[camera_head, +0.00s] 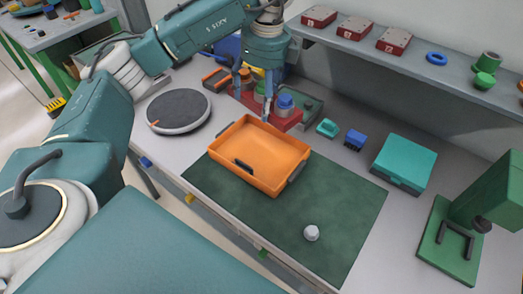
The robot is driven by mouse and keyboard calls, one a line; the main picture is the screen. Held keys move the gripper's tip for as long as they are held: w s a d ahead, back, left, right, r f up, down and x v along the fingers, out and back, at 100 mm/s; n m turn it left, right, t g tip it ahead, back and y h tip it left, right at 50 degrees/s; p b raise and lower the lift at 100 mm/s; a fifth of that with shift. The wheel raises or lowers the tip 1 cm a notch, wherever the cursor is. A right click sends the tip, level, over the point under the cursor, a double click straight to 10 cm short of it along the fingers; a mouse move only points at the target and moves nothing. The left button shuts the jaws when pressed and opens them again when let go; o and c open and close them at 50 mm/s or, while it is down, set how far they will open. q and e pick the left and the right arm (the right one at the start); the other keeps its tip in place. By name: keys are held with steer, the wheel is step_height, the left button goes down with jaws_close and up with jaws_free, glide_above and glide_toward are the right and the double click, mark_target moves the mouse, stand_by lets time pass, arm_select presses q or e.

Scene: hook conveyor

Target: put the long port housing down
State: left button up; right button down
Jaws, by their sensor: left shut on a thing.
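My left gripper (254,97) reaches down from the upper left, behind the orange tray. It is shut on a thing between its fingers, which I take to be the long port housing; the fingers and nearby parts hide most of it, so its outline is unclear. A red holder (287,123) with several coloured round parts is right at the fingertips. I cannot tell whether the held thing touches it. My right gripper is out of view.
The empty orange tray (246,183) stands on the green mat (345,205), with a pale nut-like part (311,233) to its right. A round dark plate (178,110), a teal case (403,162) and a green press (450,235) flank the mat. A shelf (400,62) overhangs the back.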

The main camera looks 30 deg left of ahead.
arm_select(q)
steer(key=shift+w+a+r+n, duration=0.2)
steer(key=shift+r+n, duration=0.15)
steer(key=shift+n, duration=0.45)
steer(key=shift+f, duration=0.25)
steer(key=b, duration=0.2)
glide_above(257, 155)
steer(key=f, duration=1.4)
steer(key=shift+w+d, duration=0.2)
steer(key=shift+d, duration=0.1)
steer(key=shift+f, duration=1.1)
steer(key=shift+f+p, duration=0.5)
steer(key=shift+f, duration=1.1)
steer(key=o, duration=1.6)
steer(key=shift+s+f, duration=0.1)
steer(key=shift+f, duration=0.1)
steer(key=shift+c, duration=0.2)
steer(key=o, duration=0.4)
steer(key=shift+s+r, duration=0.1)
